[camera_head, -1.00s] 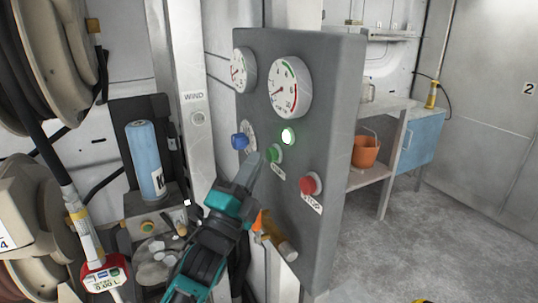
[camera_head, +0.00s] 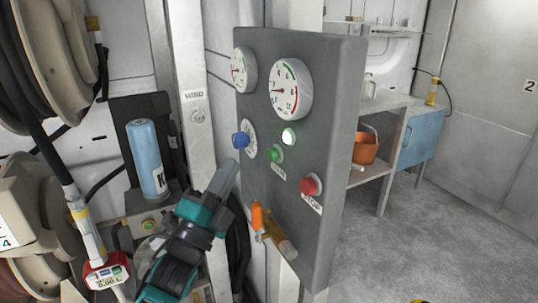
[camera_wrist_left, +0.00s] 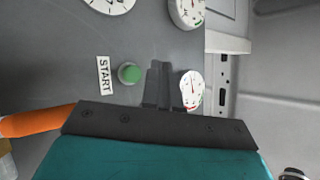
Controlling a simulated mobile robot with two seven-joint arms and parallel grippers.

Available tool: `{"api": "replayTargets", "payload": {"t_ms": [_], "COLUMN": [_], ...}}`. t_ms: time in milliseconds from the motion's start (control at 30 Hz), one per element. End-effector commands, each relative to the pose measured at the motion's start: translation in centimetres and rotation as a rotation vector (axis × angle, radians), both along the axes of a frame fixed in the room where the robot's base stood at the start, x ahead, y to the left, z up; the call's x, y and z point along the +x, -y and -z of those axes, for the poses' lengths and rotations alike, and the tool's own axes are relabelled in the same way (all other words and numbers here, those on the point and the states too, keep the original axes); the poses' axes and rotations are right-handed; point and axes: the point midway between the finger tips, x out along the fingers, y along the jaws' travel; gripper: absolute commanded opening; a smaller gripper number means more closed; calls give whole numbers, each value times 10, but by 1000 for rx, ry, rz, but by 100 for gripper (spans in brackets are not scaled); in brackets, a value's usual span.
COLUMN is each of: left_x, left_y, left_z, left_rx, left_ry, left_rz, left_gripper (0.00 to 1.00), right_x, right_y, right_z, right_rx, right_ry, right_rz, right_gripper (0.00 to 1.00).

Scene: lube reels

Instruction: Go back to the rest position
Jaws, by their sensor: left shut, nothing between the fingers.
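My left gripper (camera_head: 226,176) is shut and empty in the head view, in front of the left edge of the grey control panel (camera_head: 335,120). It is apart from the green START button (camera_head: 276,154), which sits to its upper right. My right gripper does not show.
The panel also carries a red STOP button (camera_head: 310,184), a blue knob (camera_head: 240,140), gauges (camera_head: 291,90) and an orange handle (camera_head: 258,216). Hose reels (camera_head: 60,60) and a blue cylinder (camera_head: 146,158) stand at left. A bench with an orange bucket (camera_head: 366,148) is behind.

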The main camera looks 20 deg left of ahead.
Motion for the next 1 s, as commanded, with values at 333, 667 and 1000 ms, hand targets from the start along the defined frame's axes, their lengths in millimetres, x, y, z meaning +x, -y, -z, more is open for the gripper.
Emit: {"api": "replayTargets", "payload": {"t_ms": [333,667,1000], "left_x": [0,1,-31], "left_y": [0,-2,1], "left_z": [0,28,125], "left_rx": [0,-132,-568], "left_ry": [1,-182,-729], "left_rz": [0,12,-26], "left_gripper": [0,0,0], "right_x": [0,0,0], "right_y": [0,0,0], "right_z": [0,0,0], "right_rx": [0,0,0], "right_ry": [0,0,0], "right_rz": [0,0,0], "right_gripper": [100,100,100]}}
